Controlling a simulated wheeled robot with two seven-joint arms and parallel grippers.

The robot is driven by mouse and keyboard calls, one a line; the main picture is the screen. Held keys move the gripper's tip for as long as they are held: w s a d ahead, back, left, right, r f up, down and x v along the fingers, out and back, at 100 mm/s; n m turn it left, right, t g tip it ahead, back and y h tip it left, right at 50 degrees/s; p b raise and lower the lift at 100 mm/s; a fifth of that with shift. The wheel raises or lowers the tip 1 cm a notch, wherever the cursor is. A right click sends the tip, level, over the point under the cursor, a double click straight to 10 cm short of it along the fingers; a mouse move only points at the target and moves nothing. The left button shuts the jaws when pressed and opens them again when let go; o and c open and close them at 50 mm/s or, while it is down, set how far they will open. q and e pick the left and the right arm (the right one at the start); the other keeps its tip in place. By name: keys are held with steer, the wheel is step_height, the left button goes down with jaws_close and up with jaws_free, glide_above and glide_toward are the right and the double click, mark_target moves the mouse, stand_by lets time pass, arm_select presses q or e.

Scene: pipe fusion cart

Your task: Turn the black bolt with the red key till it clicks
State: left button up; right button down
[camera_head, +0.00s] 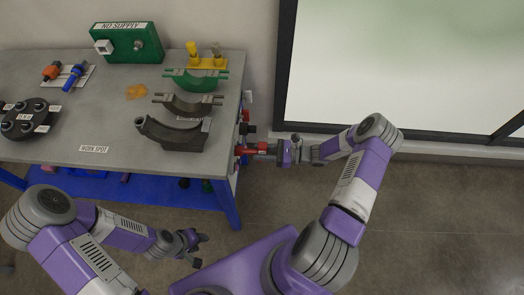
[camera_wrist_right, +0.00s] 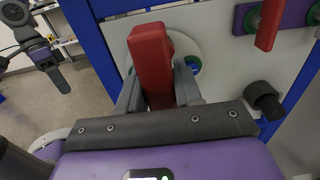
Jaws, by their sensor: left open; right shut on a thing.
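My right gripper (camera_head: 264,152) is at the right side of the cart, pointing left. It is shut on the red key (camera_head: 243,151). A black cylinder (camera_wrist_right: 264,98), perhaps the black bolt, sticks out of the panel to the right, apart from the key. My left gripper (camera_head: 200,250) is open and empty, low in front of the cart.
The grey cart top (camera_head: 90,125) carries a green box (camera_head: 128,43), curved half-shells (camera_head: 175,133) and a black round piece (camera_head: 30,118). Another red handle (camera_wrist_right: 269,24) is on the panel at upper right. A window (camera_head: 400,60) is behind; floor right of the cart is free.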

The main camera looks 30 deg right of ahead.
steer(key=shift+m+p, duration=0.35)
steer(key=shift+m, duration=1.15)
steer(key=shift+w+a+m+p, duration=0.1)
steer(key=shift+m+p, duration=0.2)
steer(key=shift+m, duration=1.2)
steer(key=shift+m, duration=1.5)
